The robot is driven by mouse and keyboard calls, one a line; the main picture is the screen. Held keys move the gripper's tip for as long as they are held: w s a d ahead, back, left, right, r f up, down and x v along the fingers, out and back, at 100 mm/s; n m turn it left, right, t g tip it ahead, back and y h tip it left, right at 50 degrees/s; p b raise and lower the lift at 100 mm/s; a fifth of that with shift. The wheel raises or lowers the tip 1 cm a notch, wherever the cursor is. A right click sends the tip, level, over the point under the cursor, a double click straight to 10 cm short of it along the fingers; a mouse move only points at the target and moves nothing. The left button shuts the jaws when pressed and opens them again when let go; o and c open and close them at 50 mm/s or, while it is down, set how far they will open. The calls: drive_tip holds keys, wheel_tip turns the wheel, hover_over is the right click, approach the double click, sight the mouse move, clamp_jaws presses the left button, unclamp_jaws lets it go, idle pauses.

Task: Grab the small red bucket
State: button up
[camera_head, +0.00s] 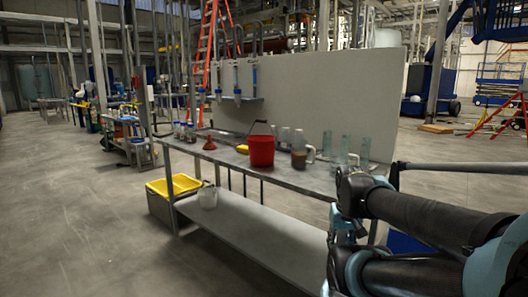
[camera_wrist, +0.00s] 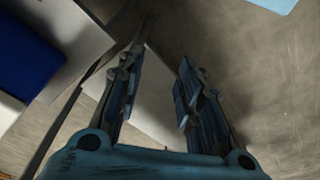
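The small red bucket (camera_head: 261,151) stands upright on the grey metal table (camera_head: 228,161), with its thin handle raised to the left above the rim. My arm comes in from the right in the head view, and the bucket is well to the left of it and apart from it. In the wrist view my gripper (camera_wrist: 158,85) shows two fingers spread with a gap between them and nothing held. The bucket does not show in the wrist view.
A brown-filled glass jug (camera_head: 299,150) stands just right of the bucket, with glass cylinders (camera_head: 346,148) farther right. A yellow item (camera_head: 242,149) and a red funnel (camera_head: 209,143) are to its left. A white panel (camera_head: 330,95) rises behind.

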drive_tip(key=shift+w+a, duration=0.15)
drive_tip(key=shift+w, duration=0.45)
drive_tip(key=shift+o, duration=0.6)
